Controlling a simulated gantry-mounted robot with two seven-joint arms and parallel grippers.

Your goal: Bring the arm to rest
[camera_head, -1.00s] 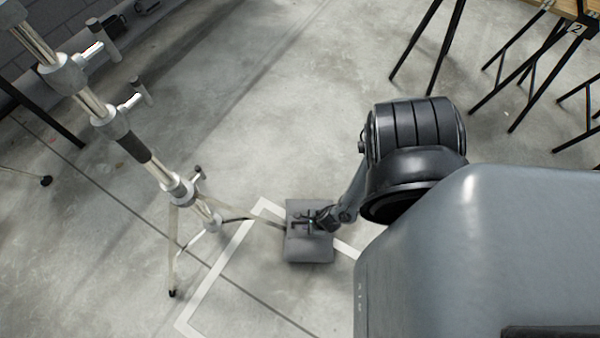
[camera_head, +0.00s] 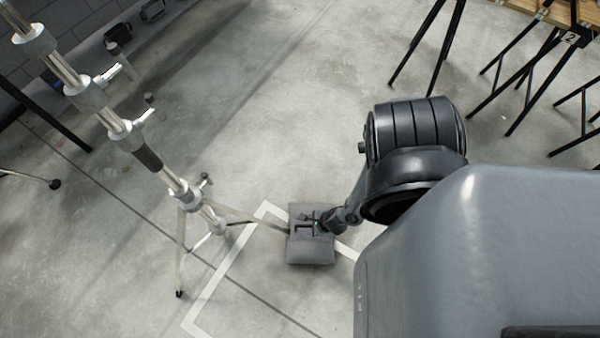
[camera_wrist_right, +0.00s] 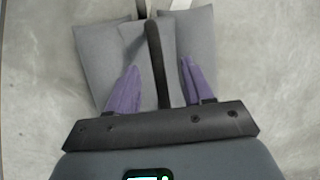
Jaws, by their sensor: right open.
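My right gripper (camera_head: 308,226) is over a grey sandbag (camera_head: 311,252) in the head view. In the right wrist view its two purple fingers (camera_wrist_right: 159,63) are apart, with the black strap (camera_wrist_right: 155,55) of the sandbag (camera_wrist_right: 98,50) between them. I cannot tell whether a finger touches the strap. The bag lies on the floor at the end of a leg of the silver stand (camera_head: 178,180). Where the leg meets the bag is hidden. My right arm comes in from the right. My left gripper is not in view.
White tape lines (camera_head: 225,268) mark the concrete floor around the bag. Black trestle legs (camera_head: 520,75) stand at the upper right, under a wooden top (camera_head: 545,12). The stand's upright leans across the left side. The floor between stand and trestles is clear.

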